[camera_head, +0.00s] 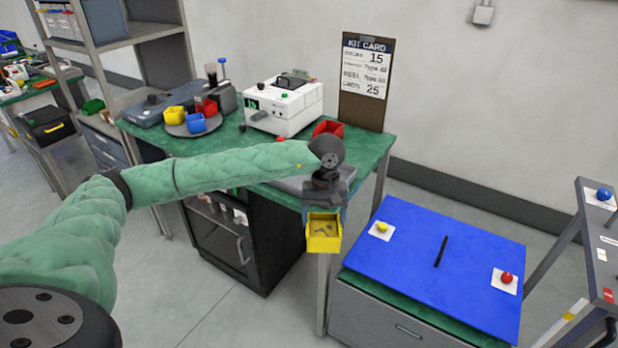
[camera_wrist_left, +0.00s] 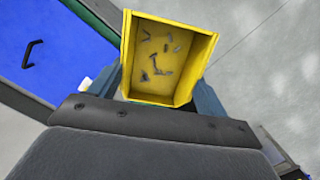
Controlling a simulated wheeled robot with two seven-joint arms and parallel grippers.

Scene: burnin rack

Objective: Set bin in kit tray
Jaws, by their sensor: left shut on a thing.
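My left gripper (camera_head: 324,208) is shut on a yellow bin (camera_head: 323,232), which hangs in the air in front of the green table's near right corner. In the left wrist view the yellow bin (camera_wrist_left: 165,85) sits between the two fingers, with several small metal parts inside. A grey tray (camera_head: 291,185), which looks like the kit tray, lies on the green table behind my left forearm and hand, which hide much of it. A red bin (camera_head: 328,128) stands at the back of the table, partly hidden by my wrist. My right gripper is not in view.
The green table (camera_head: 365,160) also holds a white device (camera_head: 285,107), a clipboard kit card (camera_head: 365,75) and a round stand (camera_head: 196,126) with yellow, blue and red bins. A blue-topped cabinet (camera_head: 440,250) stands at right. A cart (camera_head: 600,240) is at the far right.

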